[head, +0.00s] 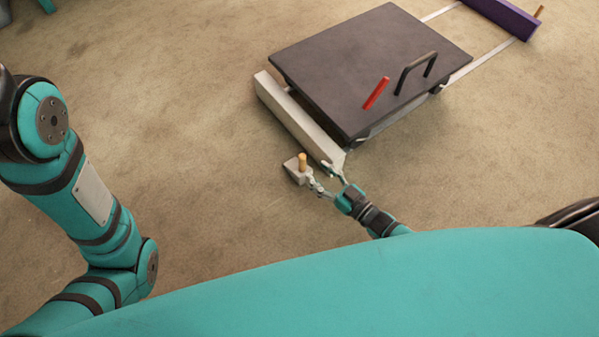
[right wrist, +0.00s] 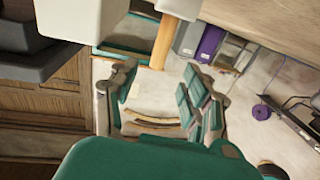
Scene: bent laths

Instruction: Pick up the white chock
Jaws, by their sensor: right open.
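The white chock (head: 298,124) is a long pale bar lying along the left side of the dark cart. A small pale block (head: 295,172) with an upright wooden peg (head: 302,161) sits by its near end; I cannot tell whether block and bar are joined. In the right wrist view a white block (right wrist: 80,14) and the peg (right wrist: 164,42) show at the top. My right gripper (head: 321,173) is open and empty, close to the peg and the bar's near end. It also shows in the right wrist view (right wrist: 155,88), the peg beyond its fingers. My left gripper is out of view.
The dark flat cart (head: 375,60) carries a black handle (head: 415,72) and a red lever (head: 376,93). Pale rails (head: 480,62) run to a purple bar (head: 500,16) with a wooden peg at the far right. The carpet (head: 190,80) left of the cart is clear.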

